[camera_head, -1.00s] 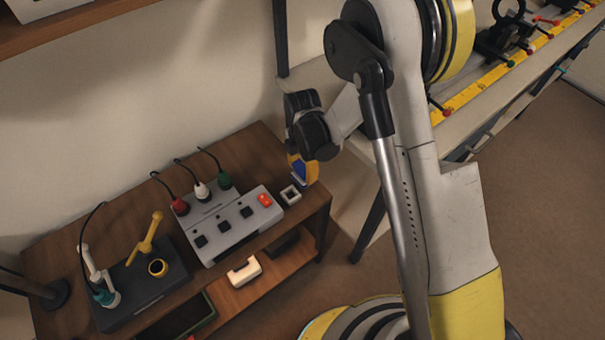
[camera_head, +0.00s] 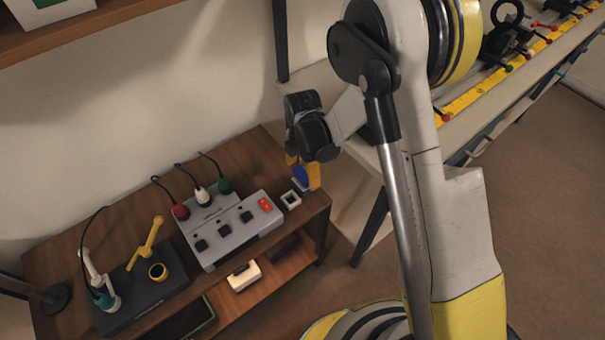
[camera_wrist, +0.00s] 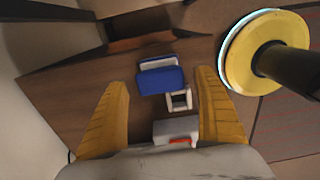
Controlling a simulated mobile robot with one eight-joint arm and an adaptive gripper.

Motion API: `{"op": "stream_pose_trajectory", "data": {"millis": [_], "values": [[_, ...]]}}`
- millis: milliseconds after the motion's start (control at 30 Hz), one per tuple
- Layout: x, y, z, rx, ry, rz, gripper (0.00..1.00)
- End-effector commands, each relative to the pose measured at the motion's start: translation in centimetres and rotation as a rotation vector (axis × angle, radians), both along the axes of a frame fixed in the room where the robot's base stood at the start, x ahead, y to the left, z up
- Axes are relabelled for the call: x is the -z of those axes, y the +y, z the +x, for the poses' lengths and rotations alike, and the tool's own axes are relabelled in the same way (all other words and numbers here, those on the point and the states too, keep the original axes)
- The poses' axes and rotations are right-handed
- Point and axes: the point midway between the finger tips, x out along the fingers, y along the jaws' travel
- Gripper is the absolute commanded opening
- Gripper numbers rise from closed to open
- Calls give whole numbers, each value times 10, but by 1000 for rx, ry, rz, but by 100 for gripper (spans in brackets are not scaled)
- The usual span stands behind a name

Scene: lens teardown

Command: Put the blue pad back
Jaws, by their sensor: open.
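The blue pad (camera_wrist: 160,80) shows in the wrist view between my fingers, with a pale grey face on its far side. Gaps show between it and both fingers. In the head view the blue pad (camera_head: 303,179) is partly hidden by a yellow finger, near the right end of the wooden table. My gripper (camera_wrist: 165,95) is open, its two yellow fingers wide apart; in the head view my gripper (camera_head: 303,172) hangs over that end. A small white square frame (camera_wrist: 179,99) lies beside the pad; it also shows in the head view (camera_head: 291,199). Whether the pad touches the frame is unclear.
A grey box (camera_head: 225,227) with black buttons, a red switch and several cabled plugs stands left of the frame. A dark base (camera_head: 140,290) with a yellow cup is farther left. A white block (camera_head: 243,275) lies on the lower shelf. A long bench (camera_head: 500,85) stands at the right.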

Motion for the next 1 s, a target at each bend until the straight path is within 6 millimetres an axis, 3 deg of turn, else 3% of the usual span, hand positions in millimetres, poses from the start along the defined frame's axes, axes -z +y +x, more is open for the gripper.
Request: {"op": "stream_pose_trajectory", "data": {"millis": [100, 333, 767, 867, 1000], "values": [[-34, 0, 0, 0, 0, 0, 80], [-82, 0, 0, 0, 0, 0, 80], [-112, -4, -1, 46, -13, 4, 80], [-141, -17, -5, 181, -49, 18, 80], [-202, -45, -22, 510, -133, 68, 80]]}}
